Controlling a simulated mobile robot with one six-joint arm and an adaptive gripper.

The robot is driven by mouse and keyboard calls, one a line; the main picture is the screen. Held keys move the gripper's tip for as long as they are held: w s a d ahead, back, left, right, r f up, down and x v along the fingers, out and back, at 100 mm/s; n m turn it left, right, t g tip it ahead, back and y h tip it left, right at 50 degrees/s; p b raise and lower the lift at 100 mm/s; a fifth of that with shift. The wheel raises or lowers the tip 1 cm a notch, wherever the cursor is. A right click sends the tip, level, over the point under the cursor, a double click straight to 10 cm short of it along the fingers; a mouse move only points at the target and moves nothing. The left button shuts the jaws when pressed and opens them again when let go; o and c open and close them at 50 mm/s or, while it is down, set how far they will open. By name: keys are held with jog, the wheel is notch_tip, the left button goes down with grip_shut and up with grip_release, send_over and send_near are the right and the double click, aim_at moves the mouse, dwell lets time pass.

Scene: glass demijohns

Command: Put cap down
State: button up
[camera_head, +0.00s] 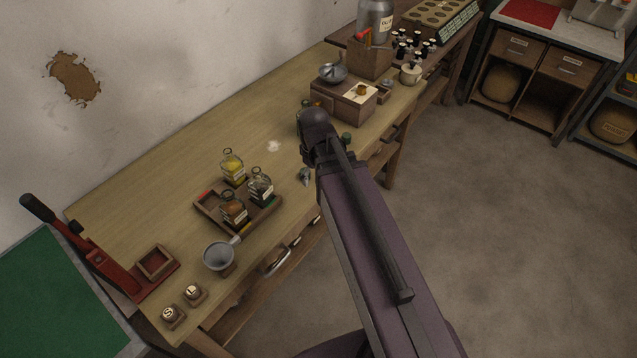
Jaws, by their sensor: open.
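My dark purple arm reaches over the table from the bottom right, and its wrist hides much of my gripper (305,176). A small grey-green part shows below the wrist at the table's front side, and I take it for the gripper, open. I cannot make out a cap between the fingers or on the table near them. Dark green shapes show on both sides of the wrist, partly hidden by it.
The wooden table (150,210) runs along the wall. A metal strainer (219,257) lies near the front edge, and a red lever press (115,270) stands at the left end. A wooden box (343,100) stands beyond my wrist. The tabletop behind the tray is mostly clear.

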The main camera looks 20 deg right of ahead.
jog(key=s+m, duration=0.1)
jog(key=m, duration=0.2)
jog(key=s+m, duration=0.2)
jog(key=m, duration=0.1)
jog(key=shift+s, duration=0.2)
